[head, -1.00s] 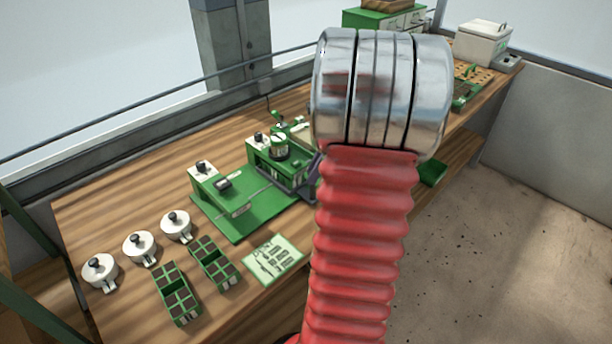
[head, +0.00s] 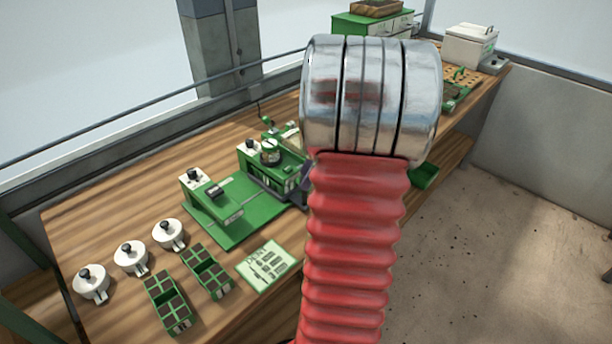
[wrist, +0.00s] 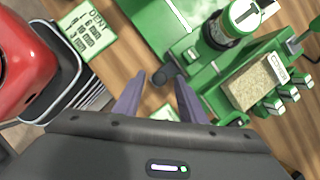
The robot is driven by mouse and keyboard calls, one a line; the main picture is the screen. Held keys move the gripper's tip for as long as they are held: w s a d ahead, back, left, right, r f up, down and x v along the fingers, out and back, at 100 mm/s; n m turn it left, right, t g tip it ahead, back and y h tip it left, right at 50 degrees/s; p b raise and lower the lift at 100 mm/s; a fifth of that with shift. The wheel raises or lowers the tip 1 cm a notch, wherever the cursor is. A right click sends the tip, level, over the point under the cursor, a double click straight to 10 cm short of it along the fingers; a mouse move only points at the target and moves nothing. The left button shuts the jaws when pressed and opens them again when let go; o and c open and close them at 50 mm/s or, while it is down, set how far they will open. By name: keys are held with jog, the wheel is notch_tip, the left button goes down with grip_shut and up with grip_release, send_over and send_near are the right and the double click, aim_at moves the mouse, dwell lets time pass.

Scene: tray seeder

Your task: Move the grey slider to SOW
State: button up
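The green tray seeder (head: 270,165) stands on the wooden bench, left of my arm in the head view. In the wrist view, a dark grey rounded knob (wrist: 166,72), which looks like the grey slider, sits at the seeder's near edge. My gripper (wrist: 160,84) is open, its two purple-grey fingers apart, with the knob just beyond and between the tips. I cannot tell whether they touch it. In the head view my arm hides most of the gripper; only a dark bit shows beside the seeder. The SOW mark is not readable.
A printed green card (head: 268,265), two seedling trays (head: 168,302) and several white lidded pots (head: 131,257) lie to the left on the bench. A soil-coloured block (wrist: 256,82) sits on the seeder. A white box (head: 470,45) stands at the far right end.

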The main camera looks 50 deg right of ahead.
jog(key=v, duration=1.2)
jog(key=shift+s+r, duration=0.2)
jog(key=shift+r, duration=0.15)
notch_tip(320, 180, down, 4)
jog(key=s+n+h, duration=0.1)
jog(key=s+n, duration=0.1)
jog(key=n, duration=0.4)
jog(key=a+n+t+h, duration=0.1)
jog(key=a+n, duration=1)
jog(key=a, duration=1)
jog(key=w+a+n+t, duration=0.1)
jog(key=a+n, duration=1)
jog(key=a, duration=1)
jog(key=shift+w+r+h, duration=0.2)
jog(key=shift+r+h, duration=0.15)
jog(key=shift+h, duration=0.05)
jog(key=shift+c, duration=0.7)
